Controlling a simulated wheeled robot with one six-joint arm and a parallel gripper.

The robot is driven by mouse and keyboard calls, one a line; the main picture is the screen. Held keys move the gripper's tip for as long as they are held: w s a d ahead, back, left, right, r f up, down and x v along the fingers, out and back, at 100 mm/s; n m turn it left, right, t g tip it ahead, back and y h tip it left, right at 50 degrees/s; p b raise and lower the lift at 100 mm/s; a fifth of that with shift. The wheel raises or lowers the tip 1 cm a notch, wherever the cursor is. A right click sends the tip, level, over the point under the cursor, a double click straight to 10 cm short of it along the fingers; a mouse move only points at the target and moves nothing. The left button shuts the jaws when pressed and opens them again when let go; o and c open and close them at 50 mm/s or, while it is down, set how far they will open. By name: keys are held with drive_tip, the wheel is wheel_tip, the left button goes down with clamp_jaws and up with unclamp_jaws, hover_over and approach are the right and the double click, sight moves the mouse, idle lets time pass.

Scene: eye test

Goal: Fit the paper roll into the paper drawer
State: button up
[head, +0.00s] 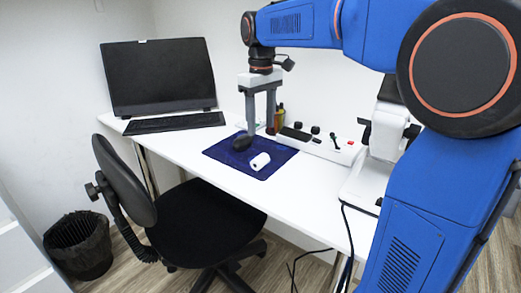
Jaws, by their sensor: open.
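A white paper roll (260,161) lies on its side on a dark blue mat (220,153) on the white desk. My gripper (260,131) points down, with its two grey fingers apart and nothing seen between them. In the picture it is just above and behind the roll, apart from it; its exact height over the mat is hard to tell. I cannot make out a paper drawer. A white eye-test instrument (388,132) stands at the right of the desk, partly hidden by my blue arm.
A black mouse-like object (242,142) lies on the mat near the fingertips. A white panel with dark knobs (322,145) and small bottles (280,117) are close by. A monitor (160,75) and keyboard (174,123) stand left. A black chair (205,222) is in front. The desk's front part is clear.

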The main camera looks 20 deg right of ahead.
wheel_tip(320, 180, up, 5)
drive_tip(key=w+m, duration=0.1)
drive_tip(key=m, duration=1.5)
hover_over(262, 155)
wheel_tip(262, 155, down, 12)
drive_tip(key=shift+w+r, duration=0.1)
drive_tip(key=shift+f, duration=2.85)
drive_tip(key=c, duration=1.2)
drive_tip(key=shift+c, duration=0.2)
